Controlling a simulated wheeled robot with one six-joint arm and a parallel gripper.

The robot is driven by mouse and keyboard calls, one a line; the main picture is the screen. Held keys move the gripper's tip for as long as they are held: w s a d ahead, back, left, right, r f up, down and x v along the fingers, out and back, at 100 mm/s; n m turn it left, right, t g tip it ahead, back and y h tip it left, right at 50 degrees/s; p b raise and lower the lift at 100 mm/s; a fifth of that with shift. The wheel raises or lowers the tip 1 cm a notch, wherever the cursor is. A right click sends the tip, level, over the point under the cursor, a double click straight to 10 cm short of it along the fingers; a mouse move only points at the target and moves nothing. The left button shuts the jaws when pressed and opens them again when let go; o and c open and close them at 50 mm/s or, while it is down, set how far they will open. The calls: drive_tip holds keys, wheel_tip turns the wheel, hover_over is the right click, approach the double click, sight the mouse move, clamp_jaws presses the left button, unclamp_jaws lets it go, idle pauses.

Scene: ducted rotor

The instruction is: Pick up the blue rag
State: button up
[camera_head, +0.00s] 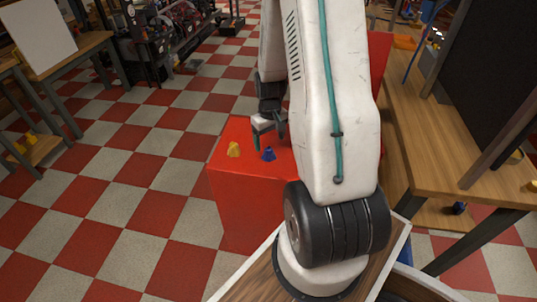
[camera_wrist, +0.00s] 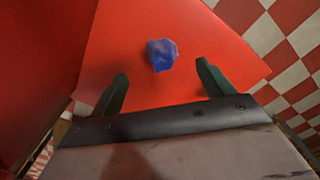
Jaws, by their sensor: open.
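The blue rag (camera_head: 268,154) is a small crumpled heap on top of the red box (camera_head: 232,210), left of my arm in the head view. In the wrist view the blue rag (camera_wrist: 161,55) lies on the red surface, beyond the fingertips and roughly centred between them. My gripper (camera_wrist: 162,82) is open and empty, with two dark green fingers spread apart. In the head view my gripper (camera_head: 268,130) is just above the rag, pointing down. I cannot tell the exact height between them.
A wooden workbench (camera_head: 440,135) stands at the right. A table with a white board (camera_head: 42,35) stands at the far left. The checkered floor (camera_head: 130,190) left of the box is clear.

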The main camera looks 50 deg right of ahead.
sight(269, 148)
wheel_tip(269, 148, down, 6)
drive_tip(key=shift+a+r, duration=0.1)
drive_tip(key=c, duration=1.1)
drive_tip(key=shift+c, duration=0.2)
wheel_tip(269, 148, up, 10)
drive_tip(key=shift+r, duration=0.1)
drive_tip(key=o, duration=0.5)
drive_tip(key=c, duration=0.4)
drive_tip(key=shift+o, duration=0.2)
